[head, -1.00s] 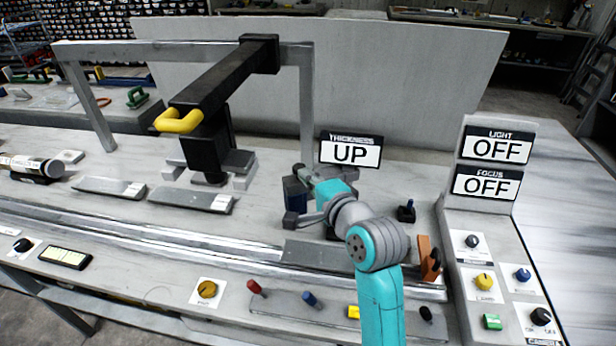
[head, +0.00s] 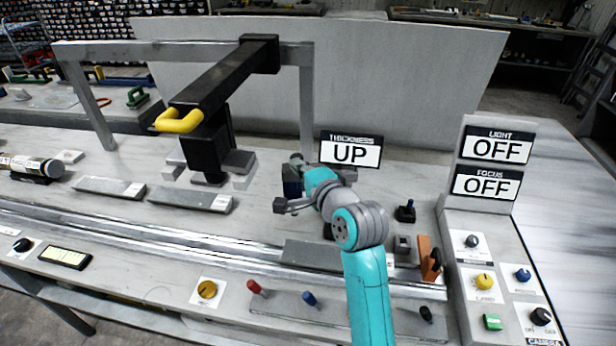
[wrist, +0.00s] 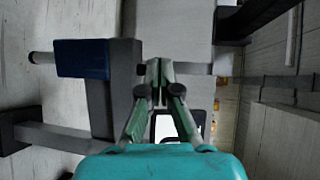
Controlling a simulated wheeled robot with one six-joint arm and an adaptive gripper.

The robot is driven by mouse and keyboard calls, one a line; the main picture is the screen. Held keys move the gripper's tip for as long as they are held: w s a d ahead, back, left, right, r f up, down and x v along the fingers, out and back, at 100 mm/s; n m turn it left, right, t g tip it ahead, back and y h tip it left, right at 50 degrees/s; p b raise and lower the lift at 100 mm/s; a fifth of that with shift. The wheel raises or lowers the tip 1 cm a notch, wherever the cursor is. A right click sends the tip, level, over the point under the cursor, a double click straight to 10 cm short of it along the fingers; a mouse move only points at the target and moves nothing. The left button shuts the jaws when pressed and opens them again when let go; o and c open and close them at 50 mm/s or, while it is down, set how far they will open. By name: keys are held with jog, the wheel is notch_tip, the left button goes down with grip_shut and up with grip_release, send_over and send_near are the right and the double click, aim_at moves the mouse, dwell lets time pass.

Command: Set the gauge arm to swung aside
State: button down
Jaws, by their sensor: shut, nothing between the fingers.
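What looks like the gauge arm is a grey bar (wrist: 125,95) with a dark blue block (wrist: 83,58) on its left side in the wrist view. The blue block (head: 291,182) also shows in the head view, left of the THICKNESS sign (head: 350,150), which reads UP. My gripper (wrist: 159,65) is shut and empty, its fingertips just right of the grey bar; whether they touch it I cannot tell. In the head view my gripper (head: 298,160) is beside the blue block, and my wrist hides much of the gauge.
A black boom (head: 225,75) with a yellow handle (head: 180,121) hangs from a grey gantry at left. A panel with knobs (head: 490,270) and signs reading LIGHT OFF and FOCUS OFF stands at right. An orange block (head: 428,258) and several small knobs line the front. A pale backboard (head: 400,80) stands behind.

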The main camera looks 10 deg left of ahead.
jog(key=shift+w+a, duration=0.25)
jog(key=shift+w, duration=0.35)
jog(key=shift+w+a, duration=0.25)
jog(key=shift+w, duration=0.3)
